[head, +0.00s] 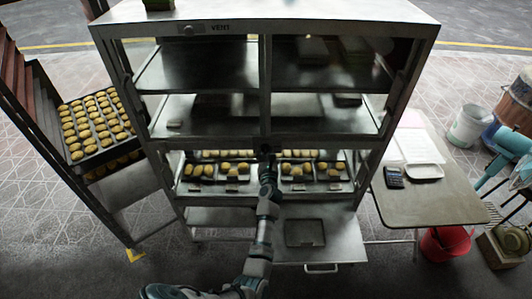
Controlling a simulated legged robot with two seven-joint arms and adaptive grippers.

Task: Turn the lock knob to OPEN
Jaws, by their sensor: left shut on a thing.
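The barrel oven (350,12) is a tall grey metal cabinet with glass panes, split by a central post (265,90). My left arm reaches up from the bottom of the view. Its gripper (266,152) is at the post, at the height of the bar above the lower trays, and is shut on the lock knob there. The gripper covers the knob, so its shape and any OPEN mark cannot be read. My right gripper is not in view.
Trays of yellow buns (215,170) show low in the oven. A bun rack (95,125) stands at left. At right, a table (430,200) holds a calculator (393,177); a red bucket (445,243) is beneath it. A metal shelf (340,240) juts out below the oven.

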